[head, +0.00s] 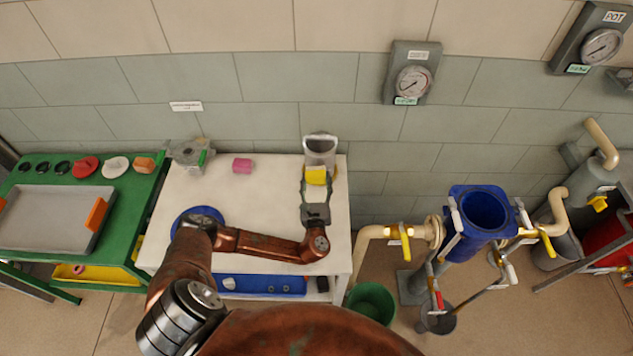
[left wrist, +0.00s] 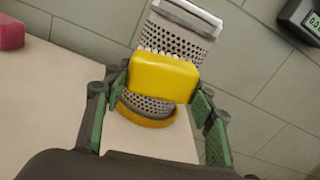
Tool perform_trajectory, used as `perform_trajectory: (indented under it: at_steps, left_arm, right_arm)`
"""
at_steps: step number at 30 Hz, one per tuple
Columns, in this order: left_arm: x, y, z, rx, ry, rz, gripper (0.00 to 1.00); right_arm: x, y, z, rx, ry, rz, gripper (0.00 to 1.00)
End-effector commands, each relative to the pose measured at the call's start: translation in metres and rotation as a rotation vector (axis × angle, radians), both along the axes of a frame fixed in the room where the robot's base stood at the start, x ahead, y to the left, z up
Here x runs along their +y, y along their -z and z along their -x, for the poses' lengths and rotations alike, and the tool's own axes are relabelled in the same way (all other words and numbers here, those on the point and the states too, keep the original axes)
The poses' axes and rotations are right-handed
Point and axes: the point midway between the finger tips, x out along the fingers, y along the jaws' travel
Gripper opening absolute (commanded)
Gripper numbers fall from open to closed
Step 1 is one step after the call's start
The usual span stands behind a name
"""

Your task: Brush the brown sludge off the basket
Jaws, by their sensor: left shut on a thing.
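The basket (head: 319,155) is a grey perforated metal cylinder with a pale handle, at the back right of the white table. It also shows in the left wrist view (left wrist: 178,38). My left gripper (head: 317,180) is shut on a yellow brush (left wrist: 165,76), just in front of the basket. White bristles show along the brush's far edge, close to the basket wall; I cannot tell whether they touch. A yellow-brown band (left wrist: 147,117) rings the basket's lower end. No clear brown sludge shows on the visible wall; the brush hides part of it. My right gripper is not in view.
The white table (head: 265,190) also holds a pink block (head: 242,165), a grey metal fitting (head: 190,153) and a blue round thing partly under my arm (head: 205,213). A green bench (head: 130,200) stands left. Pipes with a blue vessel (head: 485,210) stand right.

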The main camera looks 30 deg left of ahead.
Motion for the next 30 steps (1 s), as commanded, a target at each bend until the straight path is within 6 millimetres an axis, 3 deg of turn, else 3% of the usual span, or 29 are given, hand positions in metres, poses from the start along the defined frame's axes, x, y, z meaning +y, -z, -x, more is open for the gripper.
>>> perform_trajectory:
  at_steps: [30]
  left_arm:
    - [0.0064,0.0000,-0.0099,0.000,0.000,-0.001,0.32]
  right_arm:
    - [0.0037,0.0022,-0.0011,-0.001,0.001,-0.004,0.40]
